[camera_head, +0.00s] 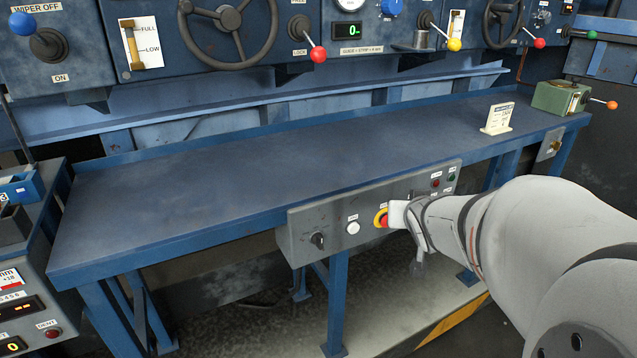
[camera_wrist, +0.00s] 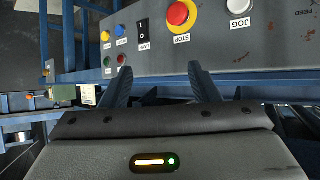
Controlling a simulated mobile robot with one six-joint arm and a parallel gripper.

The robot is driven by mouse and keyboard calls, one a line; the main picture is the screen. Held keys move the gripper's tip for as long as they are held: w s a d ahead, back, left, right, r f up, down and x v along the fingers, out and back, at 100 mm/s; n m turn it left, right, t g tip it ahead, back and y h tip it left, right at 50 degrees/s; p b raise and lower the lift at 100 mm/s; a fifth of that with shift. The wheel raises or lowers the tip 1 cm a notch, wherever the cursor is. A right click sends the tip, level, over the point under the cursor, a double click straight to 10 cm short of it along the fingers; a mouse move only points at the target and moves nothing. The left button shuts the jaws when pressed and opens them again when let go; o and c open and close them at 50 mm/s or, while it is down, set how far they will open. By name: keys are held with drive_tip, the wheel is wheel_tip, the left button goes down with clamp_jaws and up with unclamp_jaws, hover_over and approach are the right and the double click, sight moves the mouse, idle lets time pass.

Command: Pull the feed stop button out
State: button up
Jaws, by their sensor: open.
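The feed stop button is a red mushroom head on a yellow ring, on the grey control panel (camera_head: 328,213) at the table's front edge. It shows in the head view (camera_head: 380,218), partly covered by my arm's end, and in the wrist view (camera_wrist: 179,14) near the top edge, above an upside-down STOP label. My gripper (camera_wrist: 159,68) is open and empty in the wrist view, with two dark fingers apart. The button lies beyond the fingertips, toward the right finger, not between them. In the head view my gripper's fingers cannot be made out clearly.
A white JOG button (camera_wrist: 238,6) sits right of the stop button in the wrist view. A black switch (camera_wrist: 143,27) and several small coloured buttons are to the left. The blue table top (camera_head: 250,170) is mostly clear; a small sign (camera_head: 497,118) and green vise (camera_head: 558,98) stand at right.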

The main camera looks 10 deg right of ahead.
drive_tip(key=w+d+f+n+t+y+b, duration=0.1)
drive_tip(key=d+f+t+y+b, duration=0.2)
drive_tip(key=f+b, duration=0.35)
drive_tip(key=w+d+f+n+t+y+b, duration=0.1)
drive_tip(key=f+t+y+b, duration=0.2)
drive_tip(key=f+y+b, duration=0.4)
drive_tip(key=w+a+r+h+b, duration=0.1)
drive_tip(key=w+a+r+b, duration=0.1)
drive_tip(key=w, duration=0.5)
drive_tip(key=shift+w+a+b, duration=0.3)
drive_tip(key=shift+a+b, duration=0.15)
drive_tip(key=shift+b, duration=0.05)
clamp_jaws()
